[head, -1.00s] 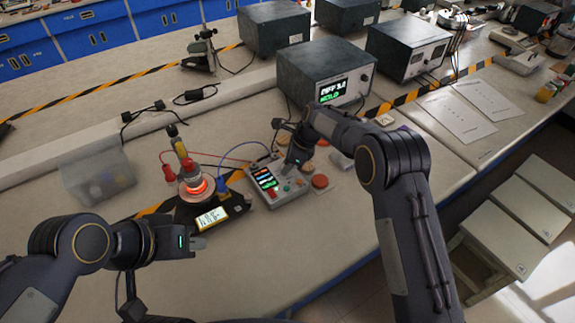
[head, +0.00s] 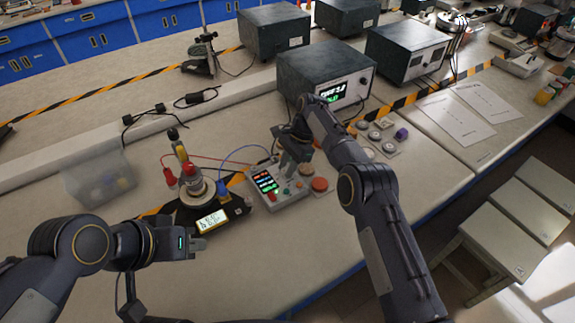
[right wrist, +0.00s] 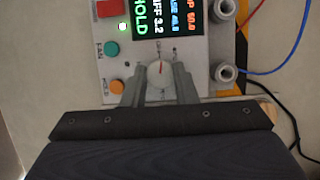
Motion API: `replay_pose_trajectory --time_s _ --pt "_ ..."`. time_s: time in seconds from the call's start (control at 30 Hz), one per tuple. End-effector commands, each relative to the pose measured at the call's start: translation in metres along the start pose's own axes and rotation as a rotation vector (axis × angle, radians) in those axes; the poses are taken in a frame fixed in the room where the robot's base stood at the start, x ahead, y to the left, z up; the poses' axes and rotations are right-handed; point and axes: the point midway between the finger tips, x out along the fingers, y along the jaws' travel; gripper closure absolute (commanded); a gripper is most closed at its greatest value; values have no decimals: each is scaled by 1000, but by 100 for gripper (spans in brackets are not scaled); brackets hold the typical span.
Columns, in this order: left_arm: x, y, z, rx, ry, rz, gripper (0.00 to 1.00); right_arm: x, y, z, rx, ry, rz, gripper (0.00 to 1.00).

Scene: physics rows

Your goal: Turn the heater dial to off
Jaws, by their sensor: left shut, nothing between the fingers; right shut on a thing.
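A white round dial (right wrist: 160,74) with a red pointer line is on the face of a grey control box (head: 268,205). My right gripper (right wrist: 161,82) is closed around the dial, one finger on each side. The pointer runs nearly straight up in the right wrist view; the small labels by it are not readable. The box's screen (right wrist: 151,22) shows coloured text with "HOLD" and "DIFF 3.2". In the head view the dial is hidden by the right gripper (head: 288,177). The heater's round top (head: 194,191) shows no glow. My left gripper (head: 198,246) is shut and empty.
A green button (right wrist: 112,48) and an orange button (right wrist: 116,87) sit beside the dial. Red and blue cables run from the box to the heater.

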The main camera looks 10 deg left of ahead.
Motion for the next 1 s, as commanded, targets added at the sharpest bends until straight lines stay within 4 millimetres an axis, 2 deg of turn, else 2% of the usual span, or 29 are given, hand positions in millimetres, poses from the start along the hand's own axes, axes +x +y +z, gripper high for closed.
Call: replay_pose_trajectory --time_s 1.0 --pt "-3 1 -2 0 0 0 100 0 -1 1 -73 0 29 97"
